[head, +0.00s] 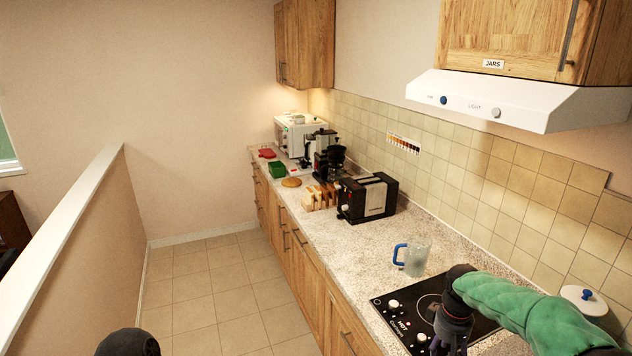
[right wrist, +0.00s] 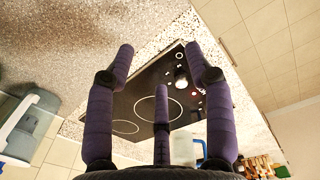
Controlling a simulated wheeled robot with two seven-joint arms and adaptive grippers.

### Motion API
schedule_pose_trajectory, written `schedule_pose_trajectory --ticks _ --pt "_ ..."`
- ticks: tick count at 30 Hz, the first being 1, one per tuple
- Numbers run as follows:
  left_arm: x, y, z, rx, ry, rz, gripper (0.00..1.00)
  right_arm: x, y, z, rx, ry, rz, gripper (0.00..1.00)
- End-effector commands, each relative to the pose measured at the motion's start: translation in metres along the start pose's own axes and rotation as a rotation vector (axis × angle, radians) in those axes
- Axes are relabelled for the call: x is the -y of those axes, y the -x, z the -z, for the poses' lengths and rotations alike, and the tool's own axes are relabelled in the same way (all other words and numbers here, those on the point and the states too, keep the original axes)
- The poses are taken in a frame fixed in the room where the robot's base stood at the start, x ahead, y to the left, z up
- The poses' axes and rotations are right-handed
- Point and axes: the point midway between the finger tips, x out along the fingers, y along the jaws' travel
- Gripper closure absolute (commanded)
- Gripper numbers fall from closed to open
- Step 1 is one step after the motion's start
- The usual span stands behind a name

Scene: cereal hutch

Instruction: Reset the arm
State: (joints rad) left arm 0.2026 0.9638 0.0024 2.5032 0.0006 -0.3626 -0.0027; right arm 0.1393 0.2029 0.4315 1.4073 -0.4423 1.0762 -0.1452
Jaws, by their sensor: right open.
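My right arm in its green sleeve (head: 530,310) reaches in from the right of the head view. My right gripper (head: 450,345) hangs low over the black cooktop (head: 388,312), partly cut off by the bottom edge. In the right wrist view its purple padded fingers (right wrist: 160,65) are spread wide with nothing between them, and the cooktop (right wrist: 138,88) shows behind them. A dark rounded part at the bottom left of the head view seems to be my left arm; my left gripper does not show.
A clear jug (head: 416,260) with a blue handle stands just behind the cooktop. Farther back are a black toaster (head: 368,198), bread slices (head: 320,196) and a coffee maker (head: 328,158). A range hood (head: 520,100) overhangs at right. The floor (head: 215,285) is clear.

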Motion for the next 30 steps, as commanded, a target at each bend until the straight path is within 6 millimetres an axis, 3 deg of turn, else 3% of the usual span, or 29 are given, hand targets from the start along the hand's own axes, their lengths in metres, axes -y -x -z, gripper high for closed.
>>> schedule_pose_trajectory --ticks 8,17,23,26,30 --pt "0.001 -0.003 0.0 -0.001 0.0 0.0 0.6 0.02 -0.034 0.003 -0.009 0.007 0.04 0.47" --pt "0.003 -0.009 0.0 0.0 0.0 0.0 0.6 0.062 -0.098 0.002 -0.027 0.0 0.121 0.47" --pt "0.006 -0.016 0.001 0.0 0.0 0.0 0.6 0.114 -0.167 -0.013 -0.039 -0.03 0.213 0.47" --pt "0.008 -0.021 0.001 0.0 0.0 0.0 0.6 0.152 -0.213 -0.033 -0.044 -0.074 0.277 0.47" --pt "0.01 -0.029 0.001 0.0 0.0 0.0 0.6 0.206 -0.271 -0.074 -0.045 -0.165 0.352 0.47"
